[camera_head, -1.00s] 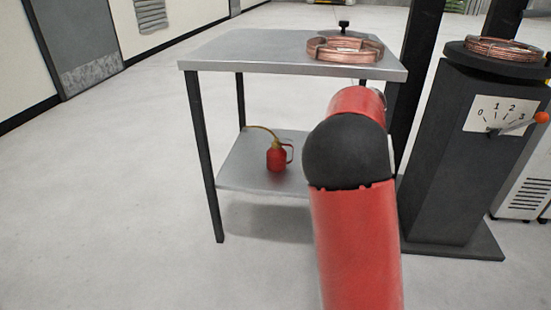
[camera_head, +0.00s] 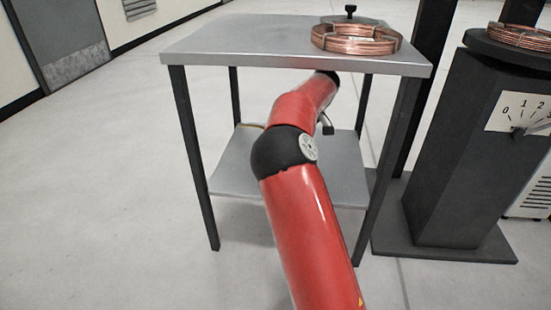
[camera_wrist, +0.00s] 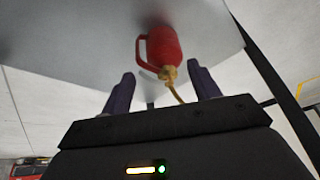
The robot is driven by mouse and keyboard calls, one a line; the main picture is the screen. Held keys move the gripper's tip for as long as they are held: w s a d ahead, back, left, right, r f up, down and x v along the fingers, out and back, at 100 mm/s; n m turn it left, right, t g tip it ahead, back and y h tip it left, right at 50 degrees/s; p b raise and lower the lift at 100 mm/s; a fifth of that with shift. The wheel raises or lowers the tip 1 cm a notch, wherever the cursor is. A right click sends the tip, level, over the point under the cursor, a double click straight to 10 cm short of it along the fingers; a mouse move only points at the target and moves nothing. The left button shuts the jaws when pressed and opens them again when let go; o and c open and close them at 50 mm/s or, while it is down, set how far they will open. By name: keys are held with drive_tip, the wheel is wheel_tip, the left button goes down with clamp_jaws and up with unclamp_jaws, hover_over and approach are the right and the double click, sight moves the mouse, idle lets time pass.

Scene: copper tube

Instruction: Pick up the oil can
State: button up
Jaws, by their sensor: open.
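The red oil can (camera_wrist: 164,47) with its yellow spout stands on the lower shelf (camera_wrist: 80,40) of a metal table, in the wrist view. My gripper (camera_wrist: 162,85) is open, and the can lies ahead of its two dark fingers, with the spout pointing between them. I see no finger touching the can's body. In the head view my red arm covers the can's body, and only a bit of the yellow spout (camera_head: 250,125) shows to the left of the arm. The gripper itself is hidden or unclear there.
The table's top (camera_head: 240,40) overhangs the shelf, with dark legs at the corners. A copper coil (camera_head: 356,40) lies on the top. A dark machine with a dial (camera_head: 470,150) stands at the right. The floor at the left is clear.

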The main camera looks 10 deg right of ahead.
drive_tip(key=w+a, duration=0.1)
drive_tip(key=w, duration=0.1)
drive_tip(key=w+a, duration=0.2)
drive_tip(key=shift+a, duration=0.15)
drive_tip(key=x, duration=0.5)
drive_tip(key=shift+w+a, duration=0.15)
drive_tip(key=shift+a, duration=0.05)
clamp_jaws()
